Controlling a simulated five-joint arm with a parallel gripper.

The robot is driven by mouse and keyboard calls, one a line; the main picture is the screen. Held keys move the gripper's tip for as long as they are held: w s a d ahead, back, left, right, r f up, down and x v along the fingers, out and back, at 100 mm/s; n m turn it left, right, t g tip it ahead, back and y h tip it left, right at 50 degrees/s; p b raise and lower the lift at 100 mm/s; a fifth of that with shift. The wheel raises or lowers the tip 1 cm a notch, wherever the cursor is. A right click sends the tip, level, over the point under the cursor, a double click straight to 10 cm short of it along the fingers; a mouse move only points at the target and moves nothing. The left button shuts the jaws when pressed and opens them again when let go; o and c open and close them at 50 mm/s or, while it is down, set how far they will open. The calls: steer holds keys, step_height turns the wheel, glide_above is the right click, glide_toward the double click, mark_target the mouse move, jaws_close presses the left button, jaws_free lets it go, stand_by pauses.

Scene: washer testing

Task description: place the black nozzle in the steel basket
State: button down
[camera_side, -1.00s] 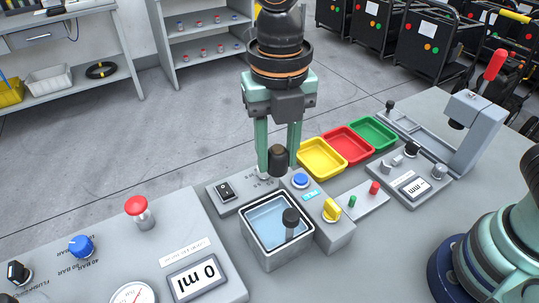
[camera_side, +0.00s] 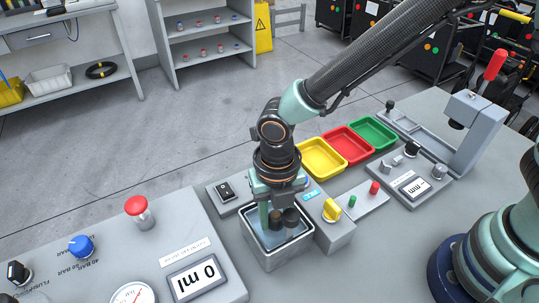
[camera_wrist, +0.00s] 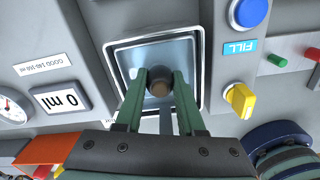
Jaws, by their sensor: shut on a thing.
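My gripper (camera_side: 276,217) points straight down into the mouth of the square steel basket (camera_side: 270,257), which has a bluish inside. It is shut on the black nozzle (camera_wrist: 159,88), a short dark cylinder with a brownish end, held between the green fingers. In the side view the nozzle (camera_side: 275,219) is partly hidden by the fingers. In the wrist view it lies within the rim of the basket (camera_wrist: 118,62). I cannot tell whether it touches the bottom.
A yellow knob (camera_side: 332,210) stands right of the basket, and a black switch (camera_side: 225,191) behind it to the left. Yellow (camera_side: 322,158), red (camera_side: 347,145) and green (camera_side: 373,132) trays lie behind. A red button (camera_side: 139,210) is on the left panel.

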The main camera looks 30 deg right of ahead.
mark_target(275, 213)
steer(key=shift+f, duration=0.15)
steer(key=c, duration=0.5)
jaws_free()
step_height(275, 213, up, 12)
steer(key=d+r+m+t, duration=0.2)
steer(key=d+m, duration=0.6)
steer(key=m, duration=0.3)
steer(key=d+r+m+t, duration=0.1)
steer(key=d+r+m, duration=0.2)
steer(key=d+m, duration=0.6)
steer(key=d+r+m+t, duration=0.2)
steer(key=d+m, duration=0.7)
steer(key=m, duration=0.4)
steer(key=shift+d+r+t, duration=0.25)
steer(key=shift+r+t, duration=0.05)
steer(key=shift+r, duration=0.05)
